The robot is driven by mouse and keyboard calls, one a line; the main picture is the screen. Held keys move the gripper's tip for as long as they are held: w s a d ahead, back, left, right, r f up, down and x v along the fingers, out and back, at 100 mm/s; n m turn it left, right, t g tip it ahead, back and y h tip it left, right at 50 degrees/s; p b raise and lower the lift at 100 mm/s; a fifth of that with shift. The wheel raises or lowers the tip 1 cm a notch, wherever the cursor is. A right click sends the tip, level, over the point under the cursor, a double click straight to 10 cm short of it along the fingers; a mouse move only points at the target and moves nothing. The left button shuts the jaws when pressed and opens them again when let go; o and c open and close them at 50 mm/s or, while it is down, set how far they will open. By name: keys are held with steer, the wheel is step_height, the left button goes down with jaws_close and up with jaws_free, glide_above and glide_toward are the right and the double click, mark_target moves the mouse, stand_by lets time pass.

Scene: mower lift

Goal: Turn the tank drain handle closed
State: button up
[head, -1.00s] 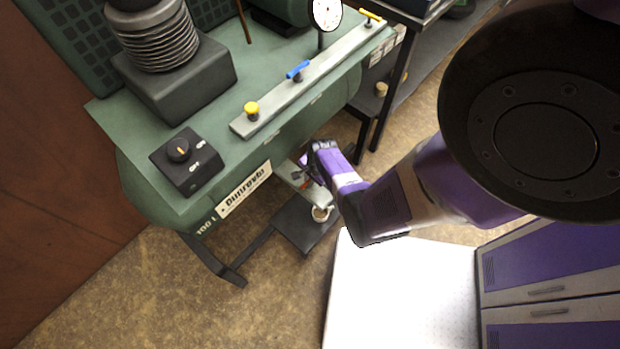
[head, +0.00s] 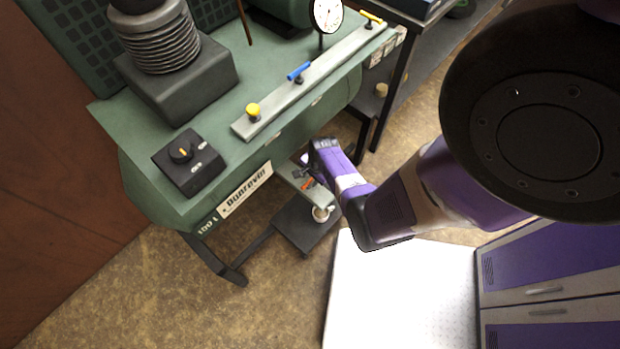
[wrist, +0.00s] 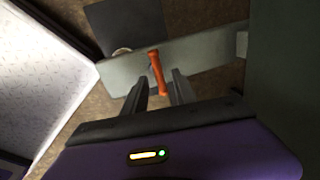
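The tank drain handle is a small orange lever (wrist: 157,72) on a grey bar under the green compressor tank (head: 310,118). It also shows small in the head view (head: 307,184), just below my gripper. In the wrist view the lever runs roughly along the line of my fingers, slightly tilted, across the grey bar (wrist: 205,52). My gripper (wrist: 160,80) is open, one finger on each side of the lever's near end. I see gaps beside the lever, but cannot tell its depth between the fingers. In the head view (head: 305,172) my fingers are too small to read.
A white cup (head: 321,213) stands below the bar, near a dark plate (head: 300,228). The tank's upper rail carries a yellow knob (head: 253,109), a blue handle (head: 298,71) and a yellow handle (head: 371,17). A black switch box (head: 190,165) sits on top.

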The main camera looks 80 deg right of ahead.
step_height(320, 180, up, 6)
steer(key=p, duration=0.1)
steer(key=shift+s+a+p, duration=0.3)
steer(key=shift+s+a, duration=0.05)
steer(key=shift+s, duration=0.1)
steer(key=s+a+r+n+t, duration=0.1)
steer(key=a+r+n+t, duration=0.3)
steer(key=a+r+n, duration=0.4)
steer(key=s+a+r+n+t, duration=0.1)
steer(key=a+r+n+t, duration=0.3)
steer(key=a+r+n, duration=0.4)
steer(key=s+a+r+n+t+y, duration=0.1)
steer(key=a+r+n+t, duration=0.4)
steer(key=a+r, duration=1)
step_height(320, 180, up, 12)
steer(key=s+n, duration=0.1)
steer(key=n, duration=0.2)
steer(key=shift+a, duration=0.25)
steer(key=shift+f, duration=0.1)
